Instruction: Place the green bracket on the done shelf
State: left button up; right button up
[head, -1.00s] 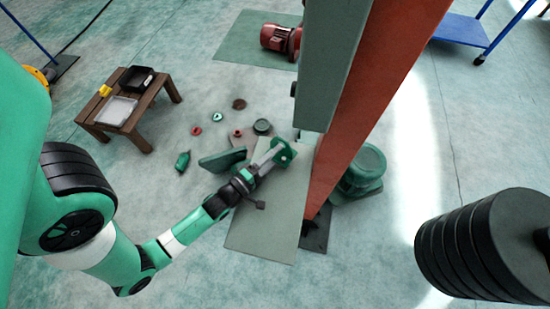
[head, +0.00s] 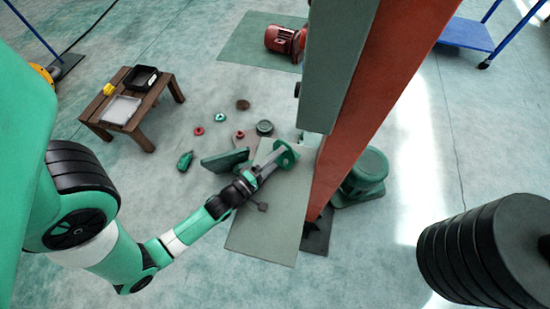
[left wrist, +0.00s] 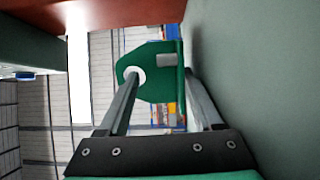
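The green bracket (head: 287,155) is at the tip of my left gripper (head: 277,160), beside the tall column. In the left wrist view the bracket (left wrist: 155,68) sits between the two fingers (left wrist: 160,95), with its round hole by the left finger and its flat plate by the right one. My left gripper looks shut on it. A flat grey panel (head: 265,230) lies below the gripper at the column's foot; I cannot tell whether this is the done shelf. My right gripper is out of view.
The red and grey column (head: 345,120) stands just right of the bracket, and a grey-green wall is close on the right in the wrist view. A green motor-like part (head: 366,172) is behind the column. Small parts and a wooden table (head: 148,118) are to the left.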

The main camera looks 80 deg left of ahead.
pick_arm(q)
jog(key=shift+r, duration=0.15)
jog(key=p+v, duration=0.1)
jog(key=v, duration=0.2)
jog(key=p+v, duration=0.1)
jog(key=v, duration=0.2)
jog(key=r+p+v, duration=0.1)
jog(key=v, duration=0.2)
jog(key=shift+s+p, duration=0.35)
jog(key=shift+p, duration=0.05)
jog(key=shift+s+r+y+p, duration=0.3)
jog(key=shift+s+p, duration=0.3)
jog(key=shift+p, duration=0.3)
jog(key=shift+s+d+f+p, duration=0.1)
jog(key=shift+s+d+p, duration=0.1)
jog(key=shift+p, duration=0.15)
jog(key=shift+s+d+f, duration=0.2)
jog(key=shift+d+f, duration=0.05)
jog(key=shift+d, duration=0.1)
jog(key=shift+d+f, duration=0.1)
jog(key=o, duration=0.4)
jog(key=shift+o, duration=0.2)
jog(key=shift+d, duration=0.1)
